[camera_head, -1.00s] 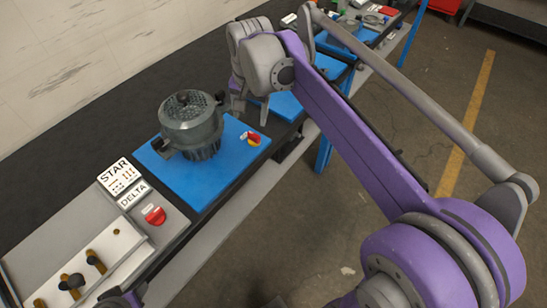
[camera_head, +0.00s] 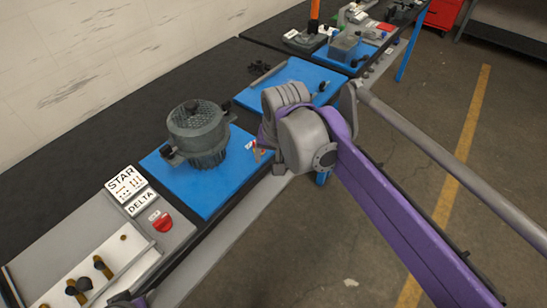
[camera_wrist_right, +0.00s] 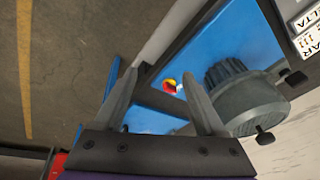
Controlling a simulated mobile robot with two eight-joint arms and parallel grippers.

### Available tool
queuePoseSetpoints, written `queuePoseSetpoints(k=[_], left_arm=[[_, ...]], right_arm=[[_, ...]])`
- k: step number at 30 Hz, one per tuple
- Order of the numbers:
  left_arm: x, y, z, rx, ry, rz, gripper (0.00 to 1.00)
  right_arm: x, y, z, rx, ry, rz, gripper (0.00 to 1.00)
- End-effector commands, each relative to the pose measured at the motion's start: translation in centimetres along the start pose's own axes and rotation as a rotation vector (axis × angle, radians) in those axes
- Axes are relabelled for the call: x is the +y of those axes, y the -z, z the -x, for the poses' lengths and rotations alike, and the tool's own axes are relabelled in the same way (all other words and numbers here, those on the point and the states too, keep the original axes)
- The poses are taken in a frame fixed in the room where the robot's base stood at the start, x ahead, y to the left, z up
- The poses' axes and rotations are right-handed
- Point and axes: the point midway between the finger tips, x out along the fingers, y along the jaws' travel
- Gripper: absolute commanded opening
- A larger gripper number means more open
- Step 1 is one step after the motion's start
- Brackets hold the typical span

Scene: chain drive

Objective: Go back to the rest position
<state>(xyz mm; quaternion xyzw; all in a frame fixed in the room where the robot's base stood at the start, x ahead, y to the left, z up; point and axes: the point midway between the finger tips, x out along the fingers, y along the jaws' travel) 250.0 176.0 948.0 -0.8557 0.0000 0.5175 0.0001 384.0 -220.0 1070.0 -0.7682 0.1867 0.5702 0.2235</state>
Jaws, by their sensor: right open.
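My right gripper (camera_wrist_right: 157,76) is open in the right wrist view, with nothing between its two grey fingers. In the head view the right arm reaches in from the lower right. Its grey wrist is beside the motor's blue board, over the bench's front edge, and mostly hides the gripper. The grey-green motor (camera_head: 198,130) stands upright on the blue board (camera_head: 207,189). It also shows in the right wrist view (camera_wrist_right: 243,97), right of the fingers and apart from them. Only a small purple and dark piece of my left arm shows at the bottom left; its gripper is out of view.
A STAR/DELTA panel with a red knob (camera_head: 162,222) is left of the motor. A white plate with brass terminals is at the lower left. Another blue board (camera_head: 285,82) and more equipment stand farther back. The floor to the right is open.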

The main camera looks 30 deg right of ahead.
Motion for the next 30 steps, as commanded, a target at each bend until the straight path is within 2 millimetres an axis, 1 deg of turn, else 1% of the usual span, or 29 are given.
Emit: queuePoseSetpoints(k=[7,10,11,14,15,17,18,21,24,25,27,30], left_arm=[[0.0,0.0,0.0,0.000,0.000,0.000,0.50],[0.0,0.0,0.0,0.000,0.000,0.000,0.50],[0.0,0.0,0.0,0.000,0.000,0.000,0.50],[0.0,0.0,0.0,0.000,0.000,0.000,0.50],[0.0,0.0,0.0,0.000,0.000,0.000,0.50],[0.0,0.0,0.0,0.000,0.000,0.000,0.50],[0.0,0.0,0.0,0.000,0.000,0.000,0.50],[0.0,0.0,0.0,0.000,0.000,0.000,0.50],[0.0,0.0,0.0,0.000,0.000,0.000,0.50],[0.0,0.0,0.0,0.000,0.000,0.000,0.50],[0.0,0.0,0.0,0.000,0.000,0.000,0.50],[0.0,0.0,0.0,0.000,0.000,0.000,0.50]], right_arm=[[0.0,0.0,0.0,0.000,0.000,0.000,0.72],[0.2,-0.9,-0.3,0.007,0.006,0.029,0.72],[0.4,-1.5,-0.5,0.013,0.010,0.049,0.72],[1.2,-4.6,-1.7,0.043,0.031,0.157,0.72],[1.7,-6.2,-2.3,0.059,0.040,0.211,0.72],[2.4,-8.5,-3.4,0.085,0.054,0.294,0.72],[2.9,-9.9,-4.2,0.102,0.062,0.348,0.72],[4.0,-13.1,-5.9,0.141,0.077,0.463,0.72],[4.8,-15.1,-7.2,0.168,0.086,0.542,0.72],[5.0,-15.5,-7.4,0.174,0.087,0.557,0.72],[5.2,-16.1,-7.8,0.182,0.089,0.580,0.72],[5.2,-16.1,-7.8,0.182,0.089,0.582,0.72]])
